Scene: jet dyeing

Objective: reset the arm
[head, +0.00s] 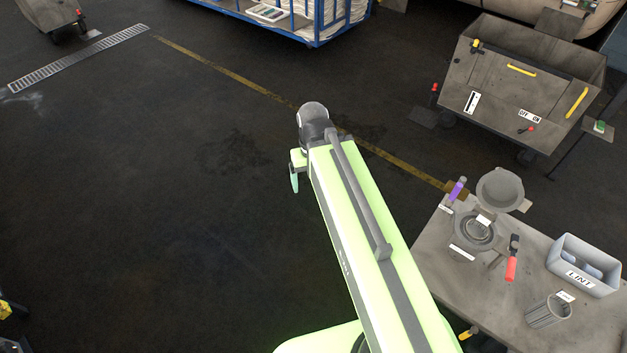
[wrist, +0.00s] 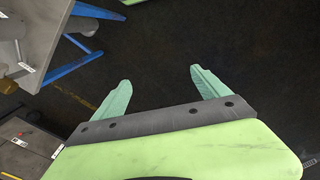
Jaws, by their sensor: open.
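My arm stretches out over the dark floor in the head view, its far end left of the grey table. My gripper (wrist: 157,92) shows in the wrist view with its two pale green fingers spread apart and nothing between them. In the head view only one finger (head: 294,181) of it shows, hanging down at the end of the arm; the other is hidden. Dark floor lies beyond the fingers in the wrist view.
A grey table (head: 440,262) at lower right bears a LINT bin (head: 583,265), a red-handled tool (head: 511,266), a ribbed cup (head: 548,311) and a round open housing (head: 474,232). A wheeled metal cart (head: 500,85) and a blue-framed trolley (head: 318,30) stand behind. Open floor (head: 150,200) lies left.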

